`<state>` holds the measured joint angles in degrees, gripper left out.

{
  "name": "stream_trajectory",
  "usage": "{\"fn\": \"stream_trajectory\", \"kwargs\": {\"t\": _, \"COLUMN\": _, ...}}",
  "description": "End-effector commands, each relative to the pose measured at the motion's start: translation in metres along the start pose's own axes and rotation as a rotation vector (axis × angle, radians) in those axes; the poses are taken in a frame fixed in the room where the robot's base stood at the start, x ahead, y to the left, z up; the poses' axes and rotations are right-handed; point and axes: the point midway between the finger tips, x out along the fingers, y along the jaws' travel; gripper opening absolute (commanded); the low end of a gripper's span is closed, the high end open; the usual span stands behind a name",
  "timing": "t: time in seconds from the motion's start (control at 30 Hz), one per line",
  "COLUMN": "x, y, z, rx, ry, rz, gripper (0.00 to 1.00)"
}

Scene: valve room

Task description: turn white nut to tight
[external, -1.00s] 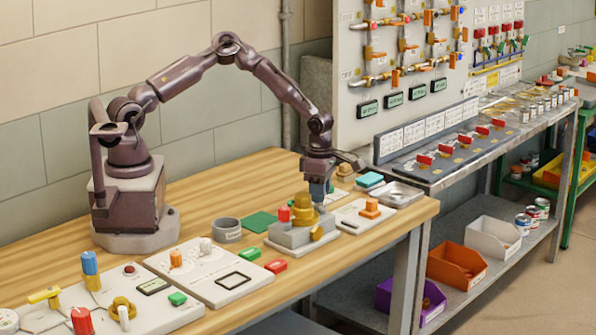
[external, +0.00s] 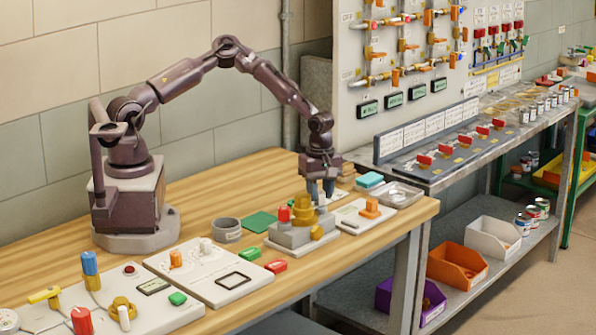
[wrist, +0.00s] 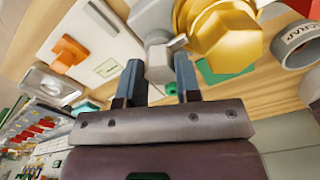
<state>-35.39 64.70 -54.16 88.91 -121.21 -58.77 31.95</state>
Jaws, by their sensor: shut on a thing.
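The white nut (wrist: 158,58) is a pale hexagonal piece beside a large brass hex fitting in the wrist view. My gripper (wrist: 158,82) has one dark finger on each side of it and is shut on it. In the external view my gripper (external: 321,192) points down just behind the brass fitting (external: 303,210), on a grey block (external: 290,238). The white nut cannot be made out there, hidden by the fingers and fitting. The brass fitting also shows in the wrist view (wrist: 228,42). How tight the nut is cannot be told.
A red knob (external: 283,213) stands left of the brass fitting. A white plate with an orange block (external: 370,207) and a metal tray (external: 398,194) lie to the right. Bare wood lies behind.

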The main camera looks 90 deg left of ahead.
Motion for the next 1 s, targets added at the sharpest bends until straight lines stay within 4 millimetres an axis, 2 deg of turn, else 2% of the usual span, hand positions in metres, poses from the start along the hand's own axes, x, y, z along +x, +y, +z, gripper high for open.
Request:
{"fn": "stream_trajectory", "kwargs": {"t": 0.3, "x": -0.0011, "y": -0.0001, "z": -0.0004, "rx": 0.078, "ry": 0.003, "rz": -0.001, "gripper": 0.08}}
{"fn": "stream_trajectory", "kwargs": {"t": 0.73, "x": -0.0012, "y": -0.0001, "z": -0.0003, "rx": 0.086, "ry": 0.003, "rz": -0.001, "gripper": 0.08}}
{"fn": "stream_trajectory", "kwargs": {"t": 0.77, "x": -0.0012, "y": -0.0001, "z": -0.0004, "rx": 0.086, "ry": 0.003, "rz": -0.001, "gripper": 0.38}}
{"fn": "stream_trajectory", "kwargs": {"t": 0.83, "x": -0.001, "y": -0.0001, "z": -0.0003, "rx": 0.085, "ry": 0.002, "rz": -0.001, "gripper": 0.54}}
{"fn": "stream_trajectory", "kwargs": {"t": 0.87, "x": -0.0009, "y": -0.0001, "z": -0.0002, "rx": 0.085, "ry": 0.002, "rz": -0.001, "gripper": 0.57}}
{"fn": "stream_trajectory", "kwargs": {"t": 1.0, "x": -0.0004, "y": -0.0003, "z": -0.0002, "rx": 0.085, "ry": 0.002, "rz": -0.001, "gripper": 0.57}}
